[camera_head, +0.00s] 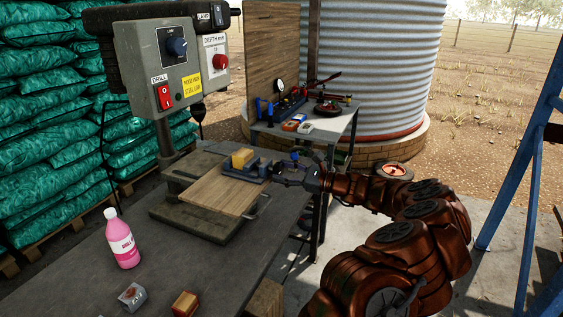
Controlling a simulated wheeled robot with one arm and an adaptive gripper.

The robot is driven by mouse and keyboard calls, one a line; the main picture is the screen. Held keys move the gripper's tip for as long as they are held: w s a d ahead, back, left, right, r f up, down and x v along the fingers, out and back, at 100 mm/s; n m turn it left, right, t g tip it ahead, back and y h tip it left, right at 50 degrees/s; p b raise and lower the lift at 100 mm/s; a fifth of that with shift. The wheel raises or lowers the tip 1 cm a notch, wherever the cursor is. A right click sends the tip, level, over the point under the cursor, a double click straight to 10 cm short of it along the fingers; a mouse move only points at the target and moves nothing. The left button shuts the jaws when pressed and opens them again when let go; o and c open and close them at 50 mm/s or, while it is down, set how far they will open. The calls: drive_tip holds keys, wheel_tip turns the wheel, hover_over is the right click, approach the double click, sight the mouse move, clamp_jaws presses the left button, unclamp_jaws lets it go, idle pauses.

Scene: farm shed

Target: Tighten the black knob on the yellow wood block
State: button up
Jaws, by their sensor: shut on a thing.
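The yellow wood block (243,158) sits in a small blue-grey vise (240,172) on a wooden board (215,193) on the drill press base. My gripper (281,170) reaches in from the right, at the right end of the vise. It is shut at that end, level with the block. The black knob is hard to make out; it is small and seems hidden between my fingers.
The drill press control box (175,62) stands over the left of the board. A pink bottle (121,238) and two small blocks (185,304) stand on the front of the workbench (225,270). A second table with tools (300,127) stands behind. A blue post (525,150) rises at right.

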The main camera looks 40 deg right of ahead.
drive_tip(key=m+p, duration=0.1)
drive_tip(key=p, duration=0.1)
drive_tip(key=m+p, duration=0.2)
drive_tip(key=p, duration=0.1)
drive_tip(key=shift+r, duration=0.35)
drive_tip(key=shift+f+m+p, duration=0.3)
drive_tip(key=shift+m+p, duration=0.2)
drive_tip(key=shift+p, duration=0.2)
drive_tip(key=o, duration=1.3)
drive_tip(key=shift+f+b, duration=0.15)
drive_tip(key=shift+b, duration=0.2)
